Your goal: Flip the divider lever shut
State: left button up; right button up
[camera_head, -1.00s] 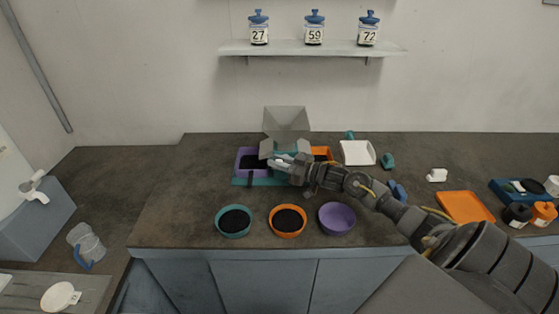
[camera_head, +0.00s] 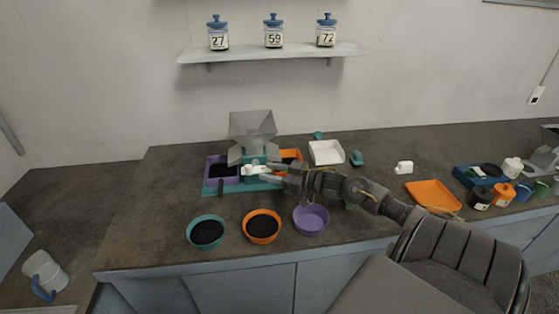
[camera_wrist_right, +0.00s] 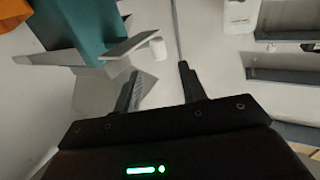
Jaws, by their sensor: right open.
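The divider stands at the back of the counter, with a grey hopper (camera_head: 252,124) on a teal base (camera_head: 212,188). A purple bin (camera_head: 209,170) with dark material is at its left, and an orange bin (camera_head: 290,155) is at its right, partly behind my arm. My right gripper (camera_head: 264,172) is at the divider's front, below the hopper. In the right wrist view, the open fingers (camera_wrist_right: 160,72) have nothing visible between them. A flat grey piece (camera_wrist_right: 128,46) and a small white cylinder lie just beyond them. I cannot tell for certain which part is the lever.
Teal (camera_head: 206,232), orange (camera_head: 262,226) and purple (camera_head: 311,219) bowls stand along the front. A white tray (camera_head: 326,152) is right of the divider. An orange tray (camera_head: 433,195) and a blue caddy (camera_head: 466,180) are farther right. A shelf (camera_head: 270,53) with jars hangs above.

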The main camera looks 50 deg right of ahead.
jog(key=v, duration=0.3)
dwell(0.6)
